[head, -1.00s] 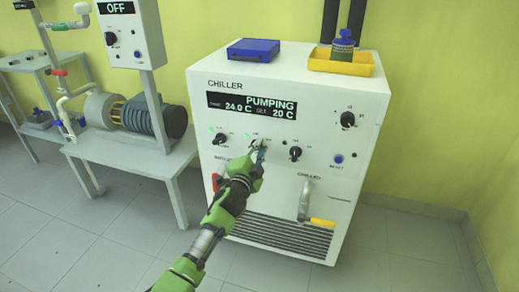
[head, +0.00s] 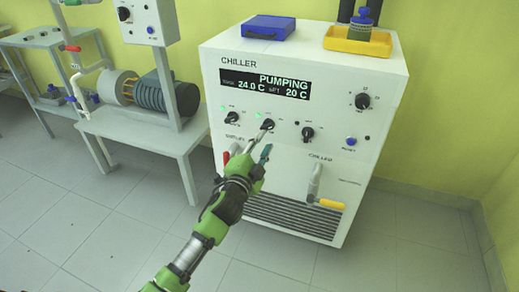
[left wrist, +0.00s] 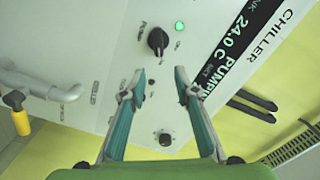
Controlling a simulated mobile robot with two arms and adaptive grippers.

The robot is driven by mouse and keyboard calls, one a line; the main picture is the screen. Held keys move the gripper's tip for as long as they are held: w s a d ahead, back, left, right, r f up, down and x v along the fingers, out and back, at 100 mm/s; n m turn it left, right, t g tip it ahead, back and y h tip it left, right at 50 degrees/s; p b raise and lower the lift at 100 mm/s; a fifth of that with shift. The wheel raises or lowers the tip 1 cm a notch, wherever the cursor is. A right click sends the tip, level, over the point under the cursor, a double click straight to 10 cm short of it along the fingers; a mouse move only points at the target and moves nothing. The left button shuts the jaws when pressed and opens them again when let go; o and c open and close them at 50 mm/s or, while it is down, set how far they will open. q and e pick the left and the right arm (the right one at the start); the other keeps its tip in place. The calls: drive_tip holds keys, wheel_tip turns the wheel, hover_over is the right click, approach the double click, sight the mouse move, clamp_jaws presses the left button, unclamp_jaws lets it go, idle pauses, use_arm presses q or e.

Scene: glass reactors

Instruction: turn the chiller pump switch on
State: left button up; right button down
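The white chiller (head: 222,72) stands right of centre, and its display (head: 265,83) reads PUMPING, 24.0 C and 20 C. The black middle knob (head: 267,124), which I take as the pump switch, has a lit green lamp (head: 258,115) at its upper left. In the left wrist view the knob (left wrist: 157,40) and the lit lamp (left wrist: 179,26) are near the top. My left gripper (head: 259,149) is open and empty, just below the knob in the head view. Its fingertips (left wrist: 160,74) are apart, with no knob between them. My right gripper is out of view.
Other knobs flank the middle one, left (head: 232,118) and right (head: 307,134). A yellow-handled valve (head: 318,186) sticks out below. A blue case (head: 265,27) and a yellow tray (head: 357,42) sit on top. A pump table (head: 160,135) stands left; the floor in front is clear.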

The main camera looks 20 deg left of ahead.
use_arm(q)
drive_tip(key=s, duration=0.3)
drive_tip(key=shift+a, duration=0.1)
idle(0.3)
